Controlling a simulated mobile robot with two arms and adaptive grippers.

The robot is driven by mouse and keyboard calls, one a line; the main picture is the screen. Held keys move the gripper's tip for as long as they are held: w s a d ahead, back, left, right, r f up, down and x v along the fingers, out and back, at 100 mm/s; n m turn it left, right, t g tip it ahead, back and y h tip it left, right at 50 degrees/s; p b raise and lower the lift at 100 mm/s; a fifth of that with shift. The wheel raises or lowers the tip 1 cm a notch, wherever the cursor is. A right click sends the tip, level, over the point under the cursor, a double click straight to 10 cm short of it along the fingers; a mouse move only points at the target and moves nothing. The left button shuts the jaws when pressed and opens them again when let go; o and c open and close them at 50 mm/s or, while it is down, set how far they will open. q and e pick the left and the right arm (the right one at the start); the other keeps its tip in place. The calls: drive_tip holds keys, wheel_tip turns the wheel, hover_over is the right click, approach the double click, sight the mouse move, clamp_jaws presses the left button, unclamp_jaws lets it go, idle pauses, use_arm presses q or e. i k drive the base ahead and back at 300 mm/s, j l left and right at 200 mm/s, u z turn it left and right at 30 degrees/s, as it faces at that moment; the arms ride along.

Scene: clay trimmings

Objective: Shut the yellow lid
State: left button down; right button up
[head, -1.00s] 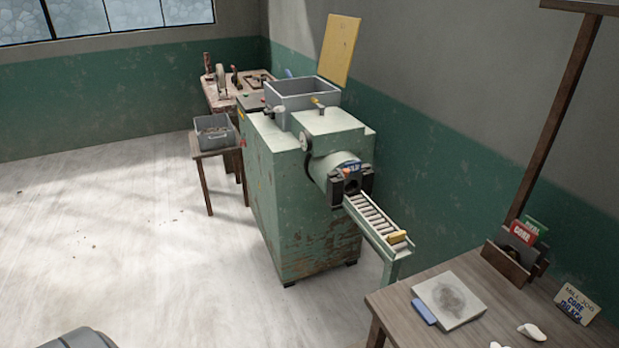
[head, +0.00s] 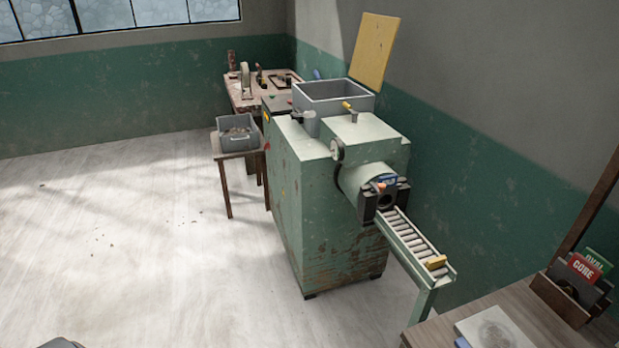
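The yellow lid (head: 374,50) stands raised and open at the back of the grey hopper (head: 333,95), close to the wall. The hopper is an open box on top of the pale green machine (head: 318,190). Its mouth is uncovered, and I cannot make out its contents. A small lever with a yellow grip (head: 348,106) is at the hopper's front right. Neither of my grippers shows in the head view.
A grey bin (head: 238,134) on a stool stands left of the machine. A wooden table (head: 535,300) is front right. The left floor is clear.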

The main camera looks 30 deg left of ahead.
sight(377, 34)
drive_tip(key=i+j+u, duration=0.7)
drive_tip(key=i+j, duration=0.6)
drive_tip(key=j, duration=0.2)
drive_tip(key=i+z, duration=0.05)
